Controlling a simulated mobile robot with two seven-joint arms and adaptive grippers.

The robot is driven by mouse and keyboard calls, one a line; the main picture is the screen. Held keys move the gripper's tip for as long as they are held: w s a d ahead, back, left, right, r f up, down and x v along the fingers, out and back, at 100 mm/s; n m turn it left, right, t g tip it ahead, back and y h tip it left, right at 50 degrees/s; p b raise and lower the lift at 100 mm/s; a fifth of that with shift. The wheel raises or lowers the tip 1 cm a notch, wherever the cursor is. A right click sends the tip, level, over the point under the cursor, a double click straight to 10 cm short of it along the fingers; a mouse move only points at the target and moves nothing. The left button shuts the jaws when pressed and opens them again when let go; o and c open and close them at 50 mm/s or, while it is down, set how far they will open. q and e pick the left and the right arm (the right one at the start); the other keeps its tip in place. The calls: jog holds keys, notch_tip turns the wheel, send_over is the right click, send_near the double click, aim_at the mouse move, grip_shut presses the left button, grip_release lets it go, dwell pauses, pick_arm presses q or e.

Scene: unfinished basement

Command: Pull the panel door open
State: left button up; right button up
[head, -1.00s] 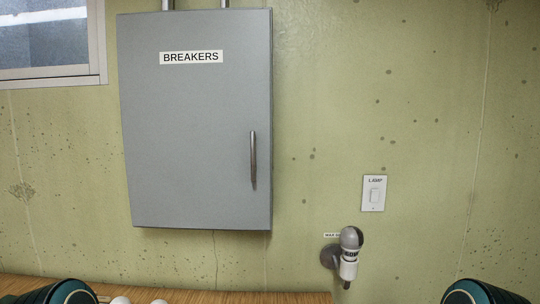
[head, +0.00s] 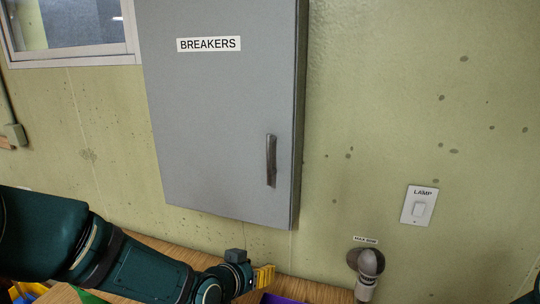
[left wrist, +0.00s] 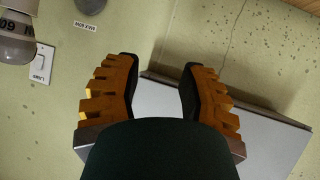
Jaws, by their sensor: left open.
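The grey panel door (head: 215,115) labelled "BREAKERS" is on the wall and looks shut. Its upright metal handle (head: 271,160) is near the right edge. My left gripper (head: 266,277) is low in the head view, below the panel's lower right corner and apart from the handle. In the left wrist view its orange fingers (left wrist: 160,65) are spread, with nothing seen between them. The grey panel (left wrist: 270,140) lies behind and beyond them, partly covered by the gripper; the handle is not visible there. My right gripper is out of view.
A wooden surface (head: 160,247) runs below the panel, with a purple object (head: 276,299) at its front. A lamp holder with a bulb (head: 367,267) and a "LAMP" switch (head: 419,206) are on the wall at right. A window (head: 75,30) is upper left.

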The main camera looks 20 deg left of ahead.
aim_at(268, 162)
pick_arm(q)
jog(key=s+a+r+m+t+p, duration=0.1)
jog(key=s+r+t, duration=0.15)
jog(key=r, duration=0.85)
jog(key=s+a+r+m+t+p, duration=0.15)
jog(key=r+t, duration=0.25)
jog(key=r, duration=0.8)
jog(key=shift+n+g+h, duration=0.25)
jog(key=shift+n+h, duration=0.05)
jog(key=shift+n, duration=0.05)
jog(key=p+x, duration=0.1)
jog(key=x, duration=1.2)
jog(key=shift+w+d+f, duration=0.1)
jog(key=shift+w+f, duration=0.05)
jog(key=shift+w, duration=0.1)
grip_shut()
